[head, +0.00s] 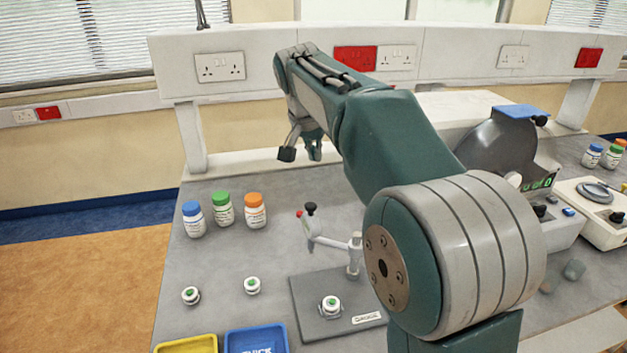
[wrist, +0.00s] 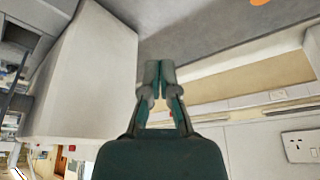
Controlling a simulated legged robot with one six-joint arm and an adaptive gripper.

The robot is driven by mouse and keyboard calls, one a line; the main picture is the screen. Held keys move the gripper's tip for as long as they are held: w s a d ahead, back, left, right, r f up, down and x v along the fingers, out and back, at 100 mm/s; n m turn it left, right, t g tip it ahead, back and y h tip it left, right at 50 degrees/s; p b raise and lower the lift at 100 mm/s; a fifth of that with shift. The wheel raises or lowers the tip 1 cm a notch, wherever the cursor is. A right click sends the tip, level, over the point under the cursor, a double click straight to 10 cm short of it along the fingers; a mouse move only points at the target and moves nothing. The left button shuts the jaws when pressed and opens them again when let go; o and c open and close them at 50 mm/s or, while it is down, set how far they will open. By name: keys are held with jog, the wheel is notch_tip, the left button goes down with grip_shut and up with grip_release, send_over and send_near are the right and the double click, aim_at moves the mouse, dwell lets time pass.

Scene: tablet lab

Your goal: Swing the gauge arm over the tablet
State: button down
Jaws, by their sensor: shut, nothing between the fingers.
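The gauge (head: 312,326) is a dark plate on the bench with a grey post. Its light grey gauge arm (head: 330,242) reaches from the post to the back left and ends in a black knob, with a small red tip beside it. A green tablet (head: 331,301) sits in a white round holder on the plate, in front of the arm; the arm is not above it. My gripper (head: 301,152) is in the air behind and above the gauge arm, apart from it. In the wrist view my gripper (wrist: 160,72) has its fingertips together, with nothing held.
Two more white holders with green tops, a left one (head: 190,295) and a right one (head: 252,285), stand left of the plate. Bottles with blue (head: 193,220), green and orange caps stand behind. A yellow tray (head: 188,345) and blue tray (head: 256,341) lie in front. Machines (head: 505,150) stand right.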

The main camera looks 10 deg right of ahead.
notch_tip(320, 180, down, 10)
jog(key=shift+s+a, duration=0.2)
jog(key=shift+s, duration=0.05)
dwell(0.4)
jog(key=shift+s+r, duration=0.15)
jog(key=shift+s+a+n, duration=0.15)
jog(key=shift+a+n, duration=0.1)
jog(key=shift+n, duration=0.15)
